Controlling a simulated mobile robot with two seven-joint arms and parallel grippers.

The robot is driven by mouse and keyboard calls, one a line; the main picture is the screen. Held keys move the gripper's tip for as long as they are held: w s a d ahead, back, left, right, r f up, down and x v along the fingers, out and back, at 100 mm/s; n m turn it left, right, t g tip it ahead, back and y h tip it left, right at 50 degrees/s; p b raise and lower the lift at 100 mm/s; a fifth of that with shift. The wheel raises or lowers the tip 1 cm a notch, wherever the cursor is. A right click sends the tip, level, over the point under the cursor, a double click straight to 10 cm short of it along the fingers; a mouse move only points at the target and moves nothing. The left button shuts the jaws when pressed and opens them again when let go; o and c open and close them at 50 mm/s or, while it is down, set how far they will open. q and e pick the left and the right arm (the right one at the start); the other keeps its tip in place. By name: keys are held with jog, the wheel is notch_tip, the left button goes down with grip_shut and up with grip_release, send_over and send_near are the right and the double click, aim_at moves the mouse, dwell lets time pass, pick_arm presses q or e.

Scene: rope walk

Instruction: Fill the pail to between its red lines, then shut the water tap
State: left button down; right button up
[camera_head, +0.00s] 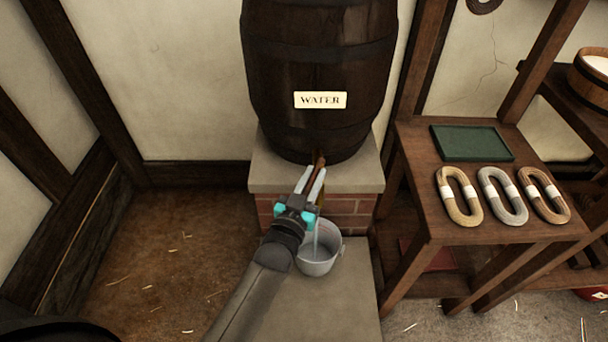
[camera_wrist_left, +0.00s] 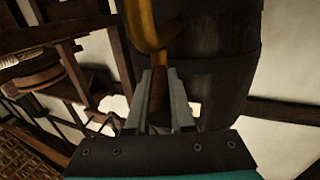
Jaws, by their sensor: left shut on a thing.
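A dark barrel (camera_head: 319,65) labelled WATER stands on a stone-topped brick plinth (camera_head: 345,180). My left gripper (camera_head: 314,180) is at the tap low on the barrel's front, shut on the tap's wooden handle (camera_head: 320,160). In the left wrist view the handle (camera_wrist_left: 159,95) sits between the fingers, with the brass tap (camera_wrist_left: 148,25) above it. The grey metal pail (camera_head: 318,262) stands below on a stone slab. A pale stream (camera_head: 316,238) appears to run down into it. The gripper partly hides the pail; its red lines and water level cannot be made out. My right gripper is not in view.
A wooden shelf table (camera_head: 415,150) at the right holds a green tray (camera_head: 472,143) and several rope coils (camera_head: 502,195). A wooden tub (camera_head: 590,78) stands farther right. The straw-strewn floor (camera_head: 165,250) at the left is clear.

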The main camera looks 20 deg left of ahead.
aim_at(306, 192)
pick_arm(q)
jog(key=c, duration=0.8)
grip_release()
jog(key=shift+s, duration=0.15)
jog(key=shift+s, duration=0.35)
jog(key=s+p, duration=0.1)
jog(key=s, duration=0.2)
jog(key=shift+s+p, duration=0.3)
jog(key=shift+s, duration=0.1)
jog(key=s+p, duration=0.2)
jog(key=s, duration=0.8)
jog(key=shift+s+a, duration=0.15)
jog(key=shift+s, duration=0.1)
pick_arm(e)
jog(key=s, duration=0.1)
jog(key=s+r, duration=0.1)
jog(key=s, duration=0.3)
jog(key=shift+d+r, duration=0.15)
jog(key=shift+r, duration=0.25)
